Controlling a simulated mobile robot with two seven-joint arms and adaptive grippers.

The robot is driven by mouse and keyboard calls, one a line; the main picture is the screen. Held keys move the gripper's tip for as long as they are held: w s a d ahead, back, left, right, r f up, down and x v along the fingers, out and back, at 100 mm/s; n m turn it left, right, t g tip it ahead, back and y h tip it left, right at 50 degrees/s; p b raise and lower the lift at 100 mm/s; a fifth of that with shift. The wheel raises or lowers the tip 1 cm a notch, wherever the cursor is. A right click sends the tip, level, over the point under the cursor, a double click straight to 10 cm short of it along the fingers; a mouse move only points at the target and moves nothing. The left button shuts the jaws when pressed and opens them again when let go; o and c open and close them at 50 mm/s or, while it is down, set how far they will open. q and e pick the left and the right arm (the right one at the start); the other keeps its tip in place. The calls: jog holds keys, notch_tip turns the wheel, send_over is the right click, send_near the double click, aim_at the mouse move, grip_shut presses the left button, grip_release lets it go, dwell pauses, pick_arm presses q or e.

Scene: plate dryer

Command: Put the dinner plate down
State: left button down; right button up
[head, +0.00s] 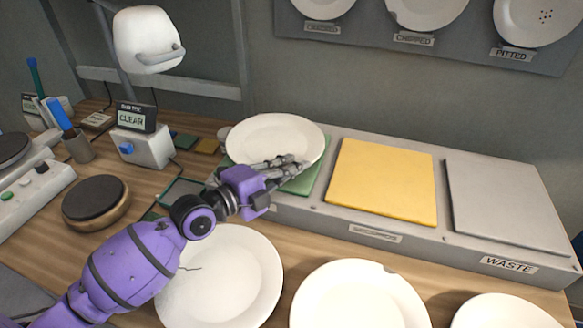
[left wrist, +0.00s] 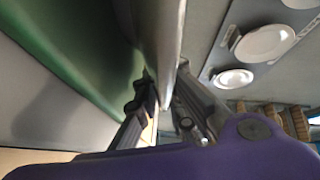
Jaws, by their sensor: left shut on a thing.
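My left gripper (head: 296,163) is shut on the near right rim of a white dinner plate (head: 270,135). The plate is roughly level over the green pad (head: 306,182) at the left end of the long grey stand. It hides most of that pad. In the left wrist view the plate (left wrist: 169,35) shows edge-on between the fingers (left wrist: 163,100). The green pad (left wrist: 60,50) lies to its left there, with a shaded gap between them. The plate looks a little above the pad. My right gripper is not in view.
The stand also has an empty yellow pad (head: 383,182) and an empty grey pad (head: 507,202) by the "WASTE" label. Plates lie in front: a cracked one (head: 225,285), a chipped one (head: 360,300) and another (head: 503,315). A "CLEAR" display box (head: 143,145) stands left.

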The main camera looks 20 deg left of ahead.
pick_arm(q)
jog(key=shift+r, duration=0.25)
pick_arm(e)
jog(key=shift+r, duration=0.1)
pick_arm(q)
jog(key=shift+f, duration=0.15)
jog(key=c, duration=2.3)
grip_release()
jog(key=shift+f, duration=0.25)
jog(key=shift+o, duration=0.9)
jog(key=shift+r, duration=0.1)
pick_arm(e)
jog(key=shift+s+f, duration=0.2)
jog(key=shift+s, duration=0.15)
pick_arm(q)
jog(key=shift+r, duration=0.2)
jog(key=shift+s+a+f, duration=0.1)
jog(key=shift+s+a, duration=0.1)
jog(key=shift+s, duration=0.05)
jog(key=b+v, duration=0.2)
jog(key=v, duration=0.9)
jog(key=shift+s, duration=0.15)
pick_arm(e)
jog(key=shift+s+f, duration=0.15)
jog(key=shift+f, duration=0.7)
